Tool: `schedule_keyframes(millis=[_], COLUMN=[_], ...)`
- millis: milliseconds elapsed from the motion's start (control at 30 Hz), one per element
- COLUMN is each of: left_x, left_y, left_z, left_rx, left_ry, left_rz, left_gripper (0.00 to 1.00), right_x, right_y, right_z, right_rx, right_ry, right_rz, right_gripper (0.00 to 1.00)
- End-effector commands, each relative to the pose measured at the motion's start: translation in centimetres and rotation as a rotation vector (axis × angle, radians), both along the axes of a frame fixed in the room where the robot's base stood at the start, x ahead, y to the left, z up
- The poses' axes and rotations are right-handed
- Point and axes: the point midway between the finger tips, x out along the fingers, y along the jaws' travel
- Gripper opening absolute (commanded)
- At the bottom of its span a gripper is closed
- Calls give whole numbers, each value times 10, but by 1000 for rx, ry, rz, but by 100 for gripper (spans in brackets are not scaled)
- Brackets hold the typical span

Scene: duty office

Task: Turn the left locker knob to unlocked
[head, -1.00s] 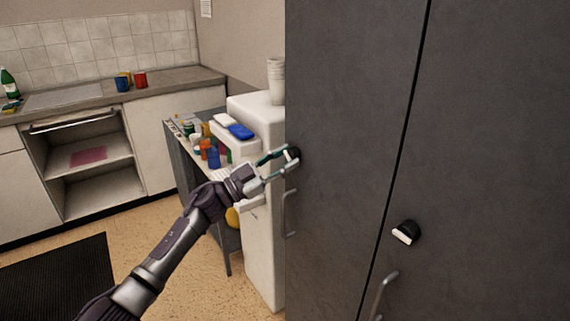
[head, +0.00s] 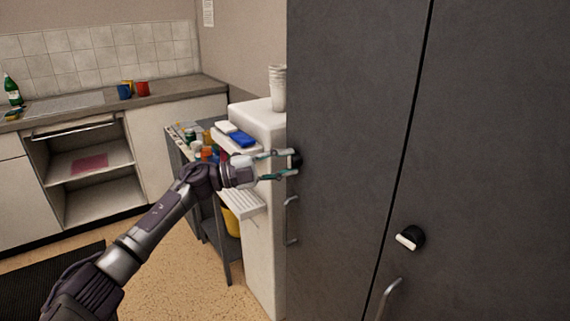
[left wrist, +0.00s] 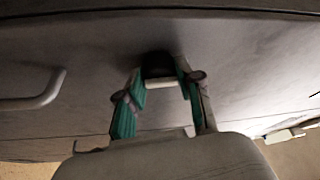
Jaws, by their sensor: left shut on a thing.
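The left locker knob (head: 297,159) is a small dark knob near the left edge of the dark grey locker's left door (head: 345,130). My left gripper (head: 286,164) comes to it from the left, with its green-padded fingers one above the other and shut on the knob. In the left wrist view the dark knob (left wrist: 157,64) with its pale bar sits at the tips of my left gripper (left wrist: 164,86), one finger on each side. The fingers partly hide the knob in the head view, and its exact angle is hard to read. My right gripper is not in view.
A second black knob (head: 411,238) with a white bar sits on the right door, above a door handle (head: 388,298). The left door's handle (head: 291,220) is below my left gripper. A white cabinet (head: 262,125) with stacked cups (head: 277,88) stands close beside the locker.

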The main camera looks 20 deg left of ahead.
Motion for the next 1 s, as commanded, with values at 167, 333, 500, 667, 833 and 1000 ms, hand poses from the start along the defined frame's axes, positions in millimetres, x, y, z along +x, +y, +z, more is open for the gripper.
schedule_keyframes(millis=[167, 333, 500, 667, 833, 1000], left_x=[0, 0, 0, 0, 0, 0], left_y=[0, 0, 0, 0, 0, 0], left_z=[1, 0, 0, 0, 0, 0], left_rx=[51, 74, 81, 81, 79, 79], left_ry=[-39, -57, -61, -61, -61, -60], left_rz=[1, 1, 1, 0, 0, 0], left_gripper=[1, 1, 1, 1, 46, 61], right_x=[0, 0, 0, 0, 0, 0], right_y=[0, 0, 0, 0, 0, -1], right_z=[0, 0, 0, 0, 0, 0], right_rx=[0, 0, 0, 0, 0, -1], right_ry=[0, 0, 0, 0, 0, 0], right_rz=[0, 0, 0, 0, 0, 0], right_gripper=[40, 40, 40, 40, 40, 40])
